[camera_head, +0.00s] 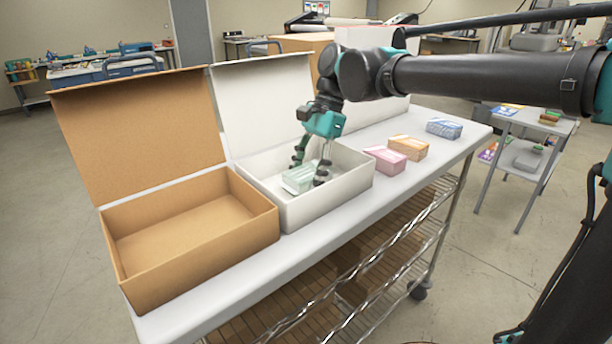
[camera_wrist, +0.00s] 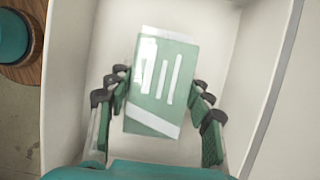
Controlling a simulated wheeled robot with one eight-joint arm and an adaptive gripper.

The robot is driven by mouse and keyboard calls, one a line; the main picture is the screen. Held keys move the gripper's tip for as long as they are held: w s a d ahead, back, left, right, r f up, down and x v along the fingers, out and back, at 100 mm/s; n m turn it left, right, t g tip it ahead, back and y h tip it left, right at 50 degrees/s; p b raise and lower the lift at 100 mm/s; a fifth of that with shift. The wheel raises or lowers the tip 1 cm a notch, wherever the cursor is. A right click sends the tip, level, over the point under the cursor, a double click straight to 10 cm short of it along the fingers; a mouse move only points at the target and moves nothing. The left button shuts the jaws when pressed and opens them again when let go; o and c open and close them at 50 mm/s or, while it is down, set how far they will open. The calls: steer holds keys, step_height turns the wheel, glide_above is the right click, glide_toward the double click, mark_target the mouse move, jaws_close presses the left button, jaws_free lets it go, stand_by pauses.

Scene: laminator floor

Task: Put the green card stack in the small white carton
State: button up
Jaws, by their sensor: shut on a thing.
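The green card stack (camera_head: 299,179) is inside the small white carton (camera_head: 275,212) in the head view. My gripper (camera_head: 309,174) reaches down into the carton with its fingers on either side of the stack and is shut on it. In the wrist view the green card stack (camera_wrist: 162,82) lies between the fingers of my gripper (camera_wrist: 160,105), with white bands and stripes on its top. The carton's white walls (camera_wrist: 245,75) surround it. Whether the stack touches the carton floor I cannot tell. The carton's white lid stands open behind it.
An open brown carton (camera_head: 195,235) stands to the left on the same table (camera_head: 440,142). Pink (camera_head: 385,160), orange (camera_head: 408,147) and blue (camera_head: 444,128) card stacks stand in a row to the right. A small side table (camera_head: 525,125) stands further right.

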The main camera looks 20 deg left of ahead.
steer(key=shift+f, duration=0.2)
steer(key=o, duration=1.3)
steer(key=v, duration=1.2)
steer(key=shift+r, duration=0.15)
